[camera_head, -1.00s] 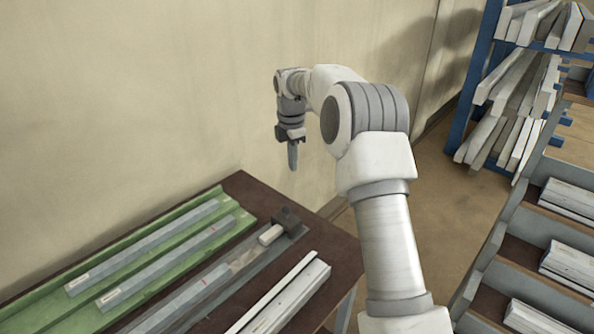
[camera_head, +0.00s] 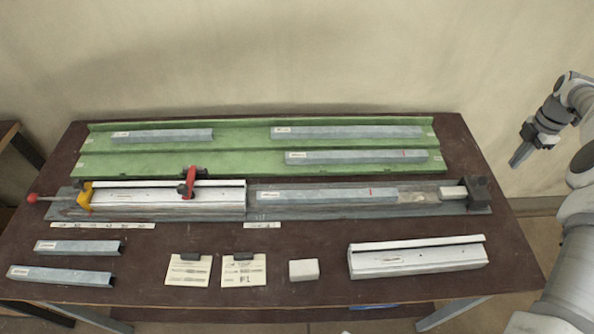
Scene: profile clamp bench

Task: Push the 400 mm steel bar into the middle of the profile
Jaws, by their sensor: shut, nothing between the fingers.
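The white profile (camera_head: 215,199) lies in the long grey fixture (camera_head: 300,212), under a red clamp (camera_head: 190,182) and a yellow clamp (camera_head: 84,196). A grey steel bar (camera_head: 320,195) with a red mark lies in line with it, its left end a small gap from the profile's right end. I cannot read its length. Right of the bar are a worn patch, a pale block (camera_head: 453,193) and a dark end block (camera_head: 478,194). My gripper (camera_head: 516,160) is shut and empty, in the air right of the bench, apart from everything.
Several more bars lie on the green tray (camera_head: 245,148) and the bench's front left. A second white profile (camera_head: 415,258), a small white block (camera_head: 303,270) and two cards (camera_head: 188,270) (camera_head: 244,271) sit in front. The wall stands behind.

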